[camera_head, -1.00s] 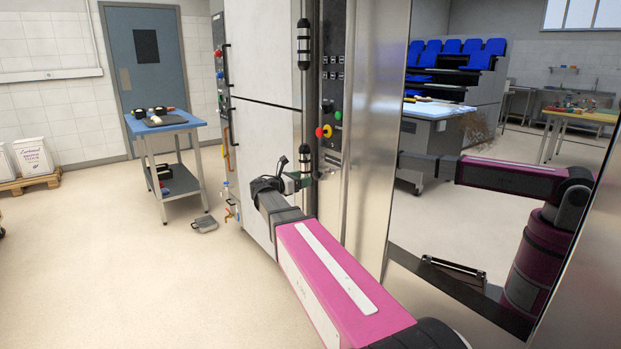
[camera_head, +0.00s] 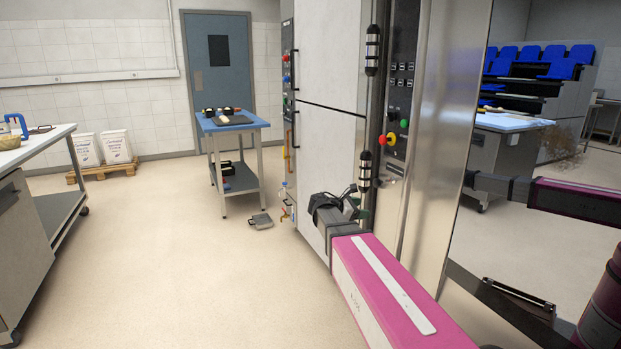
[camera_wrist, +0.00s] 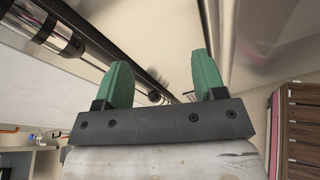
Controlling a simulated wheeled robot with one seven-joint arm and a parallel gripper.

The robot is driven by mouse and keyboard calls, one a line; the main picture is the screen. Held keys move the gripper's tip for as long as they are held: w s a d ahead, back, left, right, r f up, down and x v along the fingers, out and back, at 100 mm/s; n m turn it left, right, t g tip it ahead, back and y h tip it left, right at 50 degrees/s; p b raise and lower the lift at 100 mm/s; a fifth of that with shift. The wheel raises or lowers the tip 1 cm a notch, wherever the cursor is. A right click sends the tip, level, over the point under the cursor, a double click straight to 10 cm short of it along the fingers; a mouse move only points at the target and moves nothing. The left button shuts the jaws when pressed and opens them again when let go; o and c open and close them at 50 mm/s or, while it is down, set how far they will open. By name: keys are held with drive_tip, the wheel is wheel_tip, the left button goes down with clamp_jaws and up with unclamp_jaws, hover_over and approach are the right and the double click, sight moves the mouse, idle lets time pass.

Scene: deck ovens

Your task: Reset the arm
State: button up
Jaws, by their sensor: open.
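My gripper (camera_wrist: 160,84) is open in the wrist view, with two green fingers spread apart and nothing between them. In the head view my pink arm reaches forward from the lower right. My gripper (camera_head: 366,205) shows only in small part there, at the far end of the arm, close to the front of the tall steel oven. My wrist hides most of it. The oven's vertical black and steel handle (camera_head: 370,105) stands just beyond it. I cannot tell whether the fingers touch the oven.
The oven's control panel (camera_head: 398,95) has a red and yellow button (camera_head: 391,139). Its shiny steel side (camera_head: 432,130) mirrors my arm. A blue-topped trolley (camera_head: 235,123) stands left of the oven. A steel counter (camera_head: 25,215) is at the far left.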

drive_tip(key=s+a+f+m+g+y, duration=0.2)
drive_tip(key=s+f+m+y, duration=0.5)
drive_tip(key=s+f+m, duration=0.2)
drive_tip(key=s+a+f+m+g+y, duration=0.1)
drive_tip(key=s+f+m+g+y, duration=0.2)
drive_tip(key=s+f+m+y, duration=0.4)
drive_tip(key=s+f+m, duration=0.3)
drive_tip(key=s+f, duration=0.3)
drive_tip(key=f, duration=0.1)
drive_tip(key=shift+s+a, duration=0.15)
drive_tip(key=shift+a, duration=0.2)
